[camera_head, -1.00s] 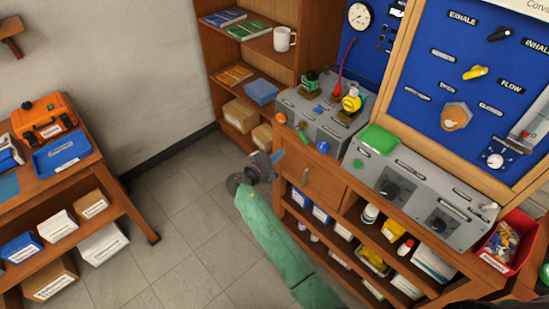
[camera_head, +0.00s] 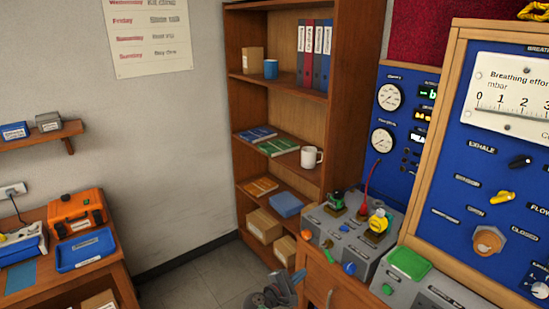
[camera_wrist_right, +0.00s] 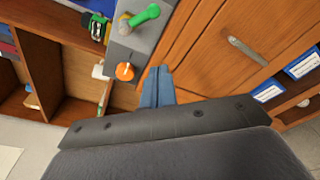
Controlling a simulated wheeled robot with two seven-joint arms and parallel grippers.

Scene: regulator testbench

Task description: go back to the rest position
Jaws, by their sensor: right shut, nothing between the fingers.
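My right gripper (camera_head: 298,276) shows at the bottom edge of the head view, low in front of the wooden bench. In the right wrist view its blue-grey fingers (camera_wrist_right: 157,84) are together with nothing between them. They point towards the bench's wooden front (camera_wrist_right: 190,60) and the side of a grey console with an orange knob (camera_wrist_right: 125,71). Whether they touch the wood I cannot tell. Most of my right arm is below the head view. My left gripper is in neither view.
A grey console (camera_head: 345,235) with valves stands on the bench, beside a blue gauge panel (camera_head: 400,130). A wooden bookshelf (camera_head: 232,110) stands behind. At left, a table holds an orange case (camera_head: 77,213) and a blue tray (camera_head: 85,250). Floor (camera_head: 200,280) between them is clear.

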